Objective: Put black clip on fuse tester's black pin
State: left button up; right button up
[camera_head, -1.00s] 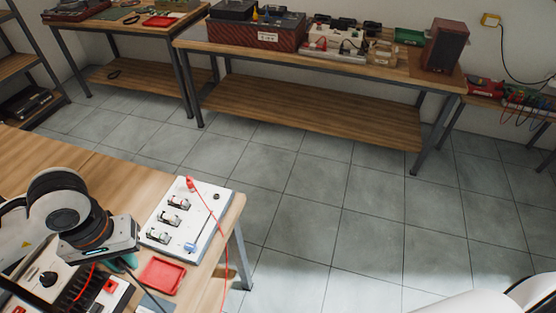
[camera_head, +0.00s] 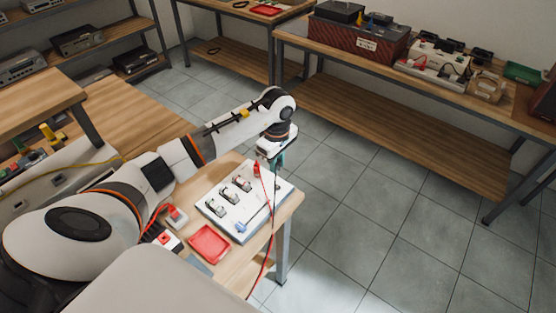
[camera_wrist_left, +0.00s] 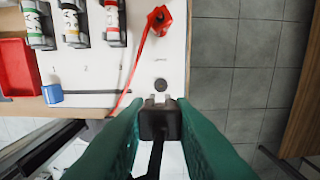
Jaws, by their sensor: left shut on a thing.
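The fuse tester (camera_head: 222,221) is a white board with several fuse holders (camera_head: 235,183) on the wooden table. A red clip (camera_head: 257,170) with a red lead is at its red pin; it also shows in the left wrist view (camera_wrist_left: 160,20). My left gripper (camera_head: 279,163) is over the tester's far right corner. In the left wrist view its green fingers (camera_wrist_left: 160,118) are shut on the black clip (camera_wrist_left: 155,128), whose black lead trails down. The round black pin (camera_wrist_left: 160,85) stands on the white board just ahead of the clip, with a small gap in the picture. My right gripper is not in view.
A red tray (camera_head: 209,243) lies beside the tester, near a blue part (camera_head: 240,228) on the board. The red lead (camera_head: 270,235) hangs over the table's edge. Tiled floor (camera_head: 370,230) is clear to the right. Benches with equipment stand behind.

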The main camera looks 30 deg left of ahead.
pick_arm(q)
jog(key=shift+f+b, duration=0.8)
jog(key=shift+f, duration=0.55)
jog(key=shift+f+b, duration=1)
jog(key=shift+f, duration=0.65)
jog(key=shift+b, duration=0.35)
jog(key=shift+f+b, duration=0.75)
jog(key=shift+f, duration=0.05)
jog(key=o, duration=0.9)
jog(key=shift+r, duration=0.1)
